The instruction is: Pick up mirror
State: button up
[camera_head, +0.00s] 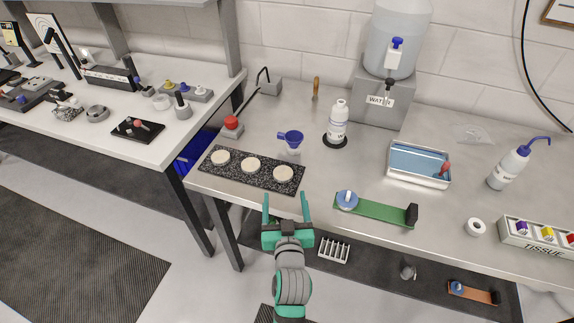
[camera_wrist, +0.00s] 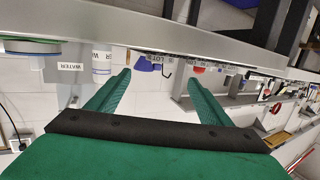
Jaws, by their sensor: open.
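I cannot tell for certain which thing is the mirror. A green board (camera_head: 378,210) near the bench's front edge carries a round blue piece (camera_head: 346,201) at its left end and a black block (camera_head: 411,214) at its right end. My gripper (camera_head: 286,207) is open and empty. It is by the bench's front edge, left of the green board and just in front of the speckled black slab. In the wrist view, my two green fingers (camera_wrist: 158,84) stand wide apart with nothing between them.
The speckled slab (camera_head: 236,173) holds three pale discs. A blue funnel (camera_head: 291,139), white bottle (camera_head: 338,120), water tank (camera_head: 384,88), metal tray (camera_head: 420,178) and wash bottle (camera_head: 509,167) stand on the bench. Below is a lower shelf with a rack (camera_head: 333,250).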

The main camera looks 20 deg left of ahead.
send_near(283, 171)
jog(key=shift+x, duration=3.75)
jog(key=shift+f, duration=0.1)
jog(key=shift+c, duration=0.2)
jog(key=c, duration=1.2)
